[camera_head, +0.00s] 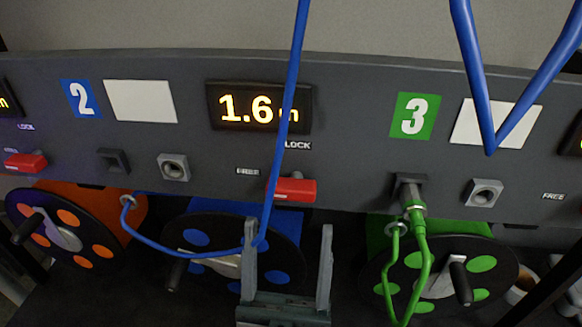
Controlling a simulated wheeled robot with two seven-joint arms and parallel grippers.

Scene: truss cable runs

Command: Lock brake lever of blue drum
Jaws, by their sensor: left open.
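The blue drum (195,238) sits below the panel, with blue spots on a dark disc and a crank handle. Its brake lever (291,188) is a red block on the panel's lower edge, below the LOCK label (298,146) and right of the FREE label (248,171). I cannot tell clearly which label it points to. My left gripper (287,245) is open and empty. Its two upright grey fingers stand apart below the lever, in front of the drum's right side, not touching the lever. My right gripper is not in view.
A blue cable (287,105) runs up past the lever's left side. Another blue cable (478,80) hangs in a V at upper right. An orange drum (70,238) is left, a green drum (483,263) right. The display (259,107) reads 1.6 m.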

